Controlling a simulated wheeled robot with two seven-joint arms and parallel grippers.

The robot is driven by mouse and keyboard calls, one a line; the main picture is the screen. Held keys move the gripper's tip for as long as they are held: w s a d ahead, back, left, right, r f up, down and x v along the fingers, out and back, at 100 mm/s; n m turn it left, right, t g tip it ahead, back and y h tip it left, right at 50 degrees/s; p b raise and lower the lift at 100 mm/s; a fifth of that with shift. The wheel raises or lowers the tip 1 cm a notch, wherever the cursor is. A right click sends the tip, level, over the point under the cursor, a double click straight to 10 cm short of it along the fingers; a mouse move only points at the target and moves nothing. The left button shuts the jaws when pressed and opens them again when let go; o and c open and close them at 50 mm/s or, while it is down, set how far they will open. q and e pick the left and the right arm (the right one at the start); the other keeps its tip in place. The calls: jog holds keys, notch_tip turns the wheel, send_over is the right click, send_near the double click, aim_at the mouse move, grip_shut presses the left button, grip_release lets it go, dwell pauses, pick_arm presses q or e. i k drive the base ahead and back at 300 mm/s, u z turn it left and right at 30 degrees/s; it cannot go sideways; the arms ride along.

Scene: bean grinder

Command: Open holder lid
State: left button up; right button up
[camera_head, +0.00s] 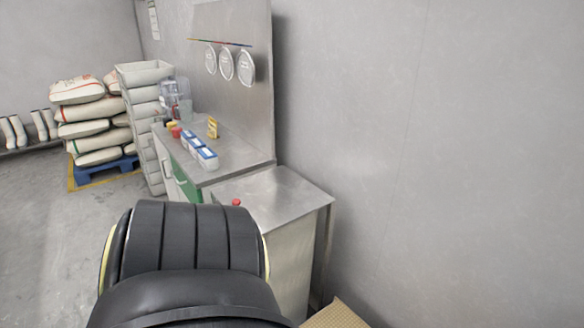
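Neither of my grippers shows in the head view. A large black ribbed part fills the lower left foreground and hides what lies behind it; it seems to be mine. No holder lid can be made out for certain. Several small white containers with blue tops (207,158) stand in a row on the steel counter (233,158). A small red knob-like thing (236,202) shows just above the black part, by the nearer steel-topped cabinet (290,200); what it belongs to is hidden.
A yellow item (213,128) and a clear appliance (177,100) stand on the counter. Stacked sacks (95,125) rest on a blue pallet (105,170) beside stacked pale crates (146,75). A cardboard-coloured box (335,316) is at the bottom. Grey floor at left is open.

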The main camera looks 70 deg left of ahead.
aim_at(276, 198)
jog(key=u, duration=2.75)
jog(key=k, duration=0.3)
jog(key=u, duration=2.4)
jog(key=i, duration=0.15)
jog(key=z, duration=1.45)
jog(key=i, duration=0.9)
jog(key=z, duration=0.75)
